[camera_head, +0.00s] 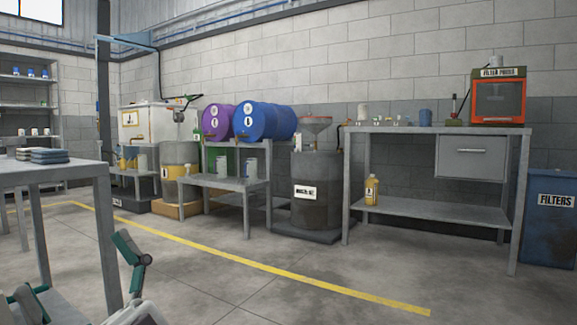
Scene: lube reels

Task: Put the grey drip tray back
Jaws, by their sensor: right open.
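I cannot pick out the grey drip tray with certainty. My right gripper (76,272) is at the lower left, beside the near table. Its green-padded fingers are apart and I see nothing between them. It is far from the drum stand. My left gripper is not in view.
A near table (85,171) with folded cloths (42,155) stands at the left. A dark waste drum (317,188) stands on a dark base. A workbench (430,209) and a blue filter bin (549,218) are at the right. The floor around the yellow line (250,263) is clear.

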